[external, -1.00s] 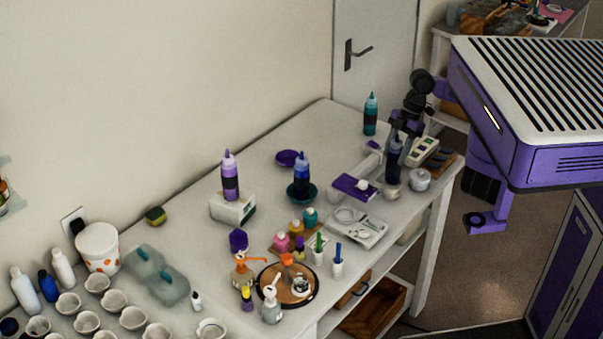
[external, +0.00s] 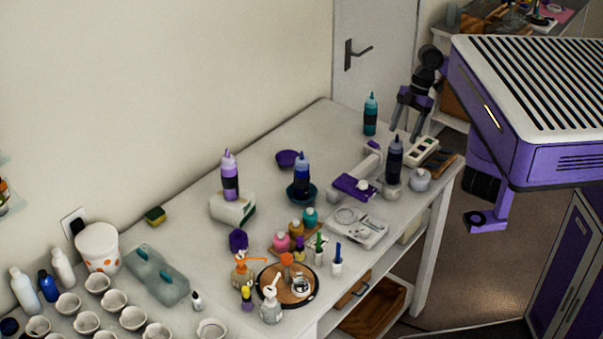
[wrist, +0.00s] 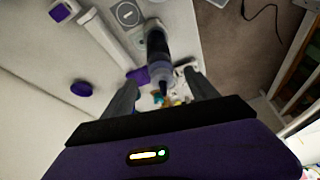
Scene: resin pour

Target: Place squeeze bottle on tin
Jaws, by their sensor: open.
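A dark navy squeeze bottle (external: 395,158) stands upright on a small pale tin (external: 391,189) near the right end of the table. In the wrist view the bottle (wrist: 157,48) points its nozzle toward the camera, between the lines of my fingers. My gripper (external: 407,130) is open and empty, above and slightly behind the bottle's top, apart from it in the external view. In the wrist view the open fingers of my gripper (wrist: 162,80) show on either side of the nozzle. The bottle hides part of the tin's top.
A lidded white jar (external: 419,181) stands close right of the tin, and a palette tray (external: 423,151) lies behind it. A purple-and-white device (external: 355,187) lies left. Other squeeze bottles are purple (external: 230,178), blue (external: 302,172) and teal (external: 370,115). The table's back left is fairly clear.

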